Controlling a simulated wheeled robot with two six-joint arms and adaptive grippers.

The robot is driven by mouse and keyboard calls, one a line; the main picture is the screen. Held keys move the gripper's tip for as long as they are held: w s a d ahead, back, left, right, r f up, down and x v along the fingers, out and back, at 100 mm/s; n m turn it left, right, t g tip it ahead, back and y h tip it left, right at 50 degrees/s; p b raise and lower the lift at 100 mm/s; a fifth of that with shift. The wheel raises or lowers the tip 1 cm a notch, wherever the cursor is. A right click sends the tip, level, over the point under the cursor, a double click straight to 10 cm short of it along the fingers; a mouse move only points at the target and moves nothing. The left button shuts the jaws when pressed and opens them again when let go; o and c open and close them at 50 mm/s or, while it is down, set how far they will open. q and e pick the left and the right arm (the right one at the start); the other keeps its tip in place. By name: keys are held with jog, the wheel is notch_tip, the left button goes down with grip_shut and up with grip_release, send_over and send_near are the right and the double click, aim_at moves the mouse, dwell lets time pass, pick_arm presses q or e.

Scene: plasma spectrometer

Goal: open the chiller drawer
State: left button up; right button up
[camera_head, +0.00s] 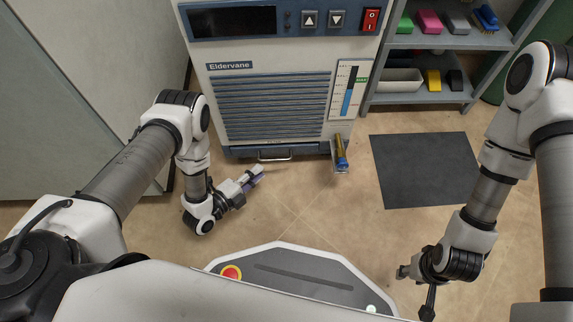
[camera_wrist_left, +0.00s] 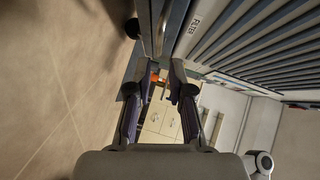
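The chiller (camera_head: 270,60) is a white cabinet marked "Eldervane" with a blue louvred grille. Its drawer (camera_head: 240,151) is the dark blue strip at the bottom, flush with the front as far as I can tell. A silver bar handle (camera_head: 273,156) is on it; the handle also shows in the left wrist view (camera_wrist_left: 160,32), beyond the fingertips. My left gripper (camera_head: 258,172) is just in front of and below the handle, apart from it. In the left wrist view its fingers (camera_wrist_left: 157,70) are apart with nothing between. My right gripper (camera_head: 408,272) is at lower right, far from the drawer; its fingers are unclear.
A small bracket with an amber bottle (camera_head: 341,155) sticks out right of the drawer. A grey shelf (camera_head: 420,97) with coloured items stands at the right. A dark mat (camera_head: 425,170) lies on the floor. The tiled floor before the chiller is clear.

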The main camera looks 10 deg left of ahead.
aim_at(275, 160)
pick_arm(q)
jog(key=shift+m+t, duration=0.3)
jog(key=shift+m, duration=0.1)
jog(key=b+x, duration=0.1)
jog(key=x, duration=0.1)
jog(key=b+x, duration=0.1)
jog(key=x, duration=0.2)
jog(key=b+x, duration=0.2)
jog(key=x, duration=0.1)
jog(key=shift+d+f, duration=0.1)
jog(key=shift+f, duration=0.25)
jog(key=shift+w+d+r, duration=0.1)
pick_arm(e)
jog(key=f, duration=0.3)
jog(key=w+f, duration=0.1)
jog(key=f, duration=0.1)
jog(key=shift+d, duration=0.25)
pick_arm(q)
grip_shut()
